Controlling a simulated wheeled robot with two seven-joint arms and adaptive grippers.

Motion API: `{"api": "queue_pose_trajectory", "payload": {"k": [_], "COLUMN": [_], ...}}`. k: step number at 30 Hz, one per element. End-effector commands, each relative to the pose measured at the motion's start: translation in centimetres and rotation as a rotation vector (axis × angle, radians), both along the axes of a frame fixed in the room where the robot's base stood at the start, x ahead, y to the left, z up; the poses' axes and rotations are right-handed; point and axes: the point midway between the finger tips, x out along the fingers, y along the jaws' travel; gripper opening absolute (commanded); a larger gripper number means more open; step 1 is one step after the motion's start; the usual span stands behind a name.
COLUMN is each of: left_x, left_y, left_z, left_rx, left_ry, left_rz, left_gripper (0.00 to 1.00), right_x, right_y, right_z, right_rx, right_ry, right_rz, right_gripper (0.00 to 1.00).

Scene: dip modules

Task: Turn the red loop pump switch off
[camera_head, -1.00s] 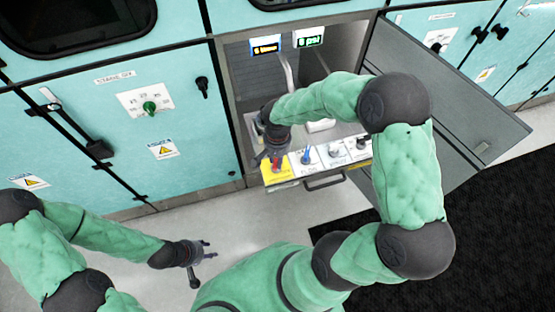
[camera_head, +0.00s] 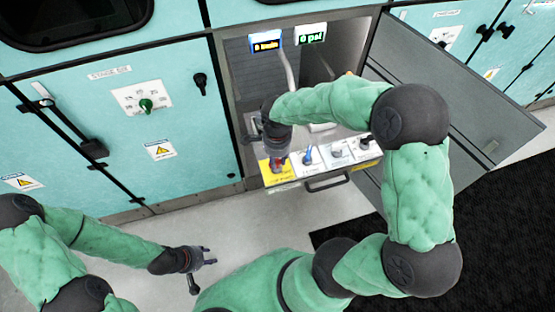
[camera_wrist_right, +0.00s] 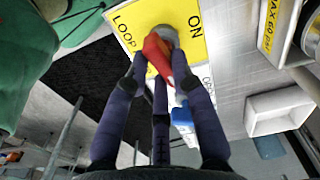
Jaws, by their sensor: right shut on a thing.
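The red loop pump switch (camera_wrist_right: 157,52) is a red lever on a round grey base, on a yellow plate (camera_wrist_right: 191,45) lettered "LOOP" and "ON". In the head view, the yellow plate (camera_head: 273,181) is at the left end of the open drawer's panel. My right gripper (camera_head: 277,156) is over it, and in the wrist view its fingers (camera_wrist_right: 162,75) are closed around the red lever. The gripper hides part of the lever in the head view. My left gripper (camera_head: 206,256) is open and empty above the floor.
A blue switch (camera_head: 308,154) sits just right of the yellow plate, with grey knobs farther along the panel. The drawer handle (camera_head: 328,184) is below. An open grey cabinet door (camera_head: 500,125) stands to the right. Two lit displays (camera_head: 311,33) are at the back.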

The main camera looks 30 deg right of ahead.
Motion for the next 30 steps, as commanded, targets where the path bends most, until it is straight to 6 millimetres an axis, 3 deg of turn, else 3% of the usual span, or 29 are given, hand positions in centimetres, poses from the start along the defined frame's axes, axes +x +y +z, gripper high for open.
{"api": "queue_pose_trajectory", "payload": {"k": [12,28,29,30], "left_x": [0.00,0.00,0.01,0.01], "left_y": [0.00,0.00,0.00,0.00], "left_z": [-0.63,-0.66,-0.66,-0.66], "left_rx": [0.000,0.000,0.000,0.000], "left_ry": [0.000,0.000,0.000,0.000], "left_rz": [0.000,0.000,0.000,0.000], "left_gripper": [0.40,0.40,0.40,0.40], "right_x": [-0.01,-0.02,-0.02,-0.02], "right_y": [0.09,0.10,0.10,0.10], "right_z": [-0.06,-0.03,-0.03,-0.03], "right_rx": [0.000,0.000,0.000,0.000], "right_ry": [0.001,0.001,0.001,0.001], "right_rz": [-0.180,-0.204,-0.204,-0.204], "right_gripper": [0.00,0.00,0.28,0.39]}}
